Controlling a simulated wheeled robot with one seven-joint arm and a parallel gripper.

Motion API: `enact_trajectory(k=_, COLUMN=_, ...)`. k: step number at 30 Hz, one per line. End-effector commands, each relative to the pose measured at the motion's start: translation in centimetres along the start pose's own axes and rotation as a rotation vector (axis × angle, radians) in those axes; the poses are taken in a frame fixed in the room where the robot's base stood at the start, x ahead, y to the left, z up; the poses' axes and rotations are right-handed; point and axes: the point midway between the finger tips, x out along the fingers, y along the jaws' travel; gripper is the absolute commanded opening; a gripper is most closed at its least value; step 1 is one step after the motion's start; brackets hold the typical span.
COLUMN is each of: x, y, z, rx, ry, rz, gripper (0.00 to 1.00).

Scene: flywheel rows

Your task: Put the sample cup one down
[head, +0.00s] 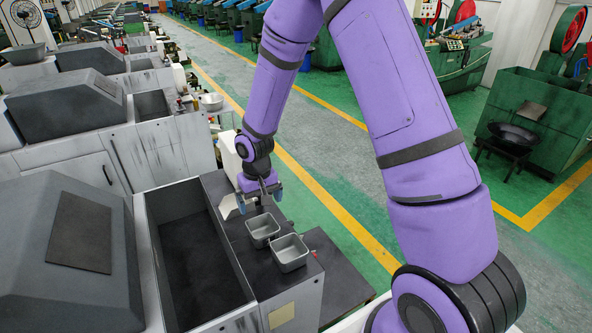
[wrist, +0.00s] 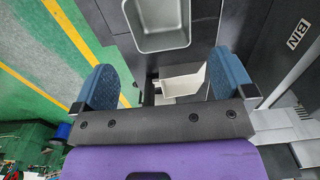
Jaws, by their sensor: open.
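Two grey, square, open-topped metal cups stand upright on a dark ledge; I cannot tell which is sample cup one. The farther cup (head: 262,231) is close in front of my gripper (head: 258,197), and the nearer cup (head: 290,254) is beside it. One cup (wrist: 163,42) shows at the top of the wrist view, beyond the fingers and cut off by the frame. My gripper (wrist: 164,88) is open, its blue fingers wide apart, and touches no cup. A white scoop-like piece (wrist: 183,82) shows in the gap between the fingers, apart from them.
The dark ledge (head: 235,228) runs beside a deep, empty dark bin (head: 195,262). A grey sloped machine housing (head: 75,250) stands at left. A metal bowl (head: 211,102) sits farther back. Green floor with yellow lines (head: 330,200) is open at right.

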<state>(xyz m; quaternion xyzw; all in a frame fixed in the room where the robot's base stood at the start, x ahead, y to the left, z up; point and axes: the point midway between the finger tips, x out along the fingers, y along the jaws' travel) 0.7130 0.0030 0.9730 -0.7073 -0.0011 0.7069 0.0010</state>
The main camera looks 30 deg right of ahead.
Motion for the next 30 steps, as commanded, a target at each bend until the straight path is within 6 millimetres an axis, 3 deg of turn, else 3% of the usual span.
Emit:
enact_trajectory(k=5, x=-2.0, y=0.4, z=0.1, rx=-0.001, ry=0.018, rz=0.008, gripper=1.00)
enact_trajectory(k=14, x=-12.3, y=2.5, z=2.5, rx=0.000, ry=0.112, rz=0.044, gripper=1.00)
enact_trajectory(k=21, x=-19.9, y=4.1, z=6.4, rx=0.005, ry=0.188, rz=0.062, gripper=1.00)
enact_trajectory(k=30, x=-27.4, y=5.6, z=13.0, rx=0.015, ry=0.280, rz=0.062, gripper=1.00)
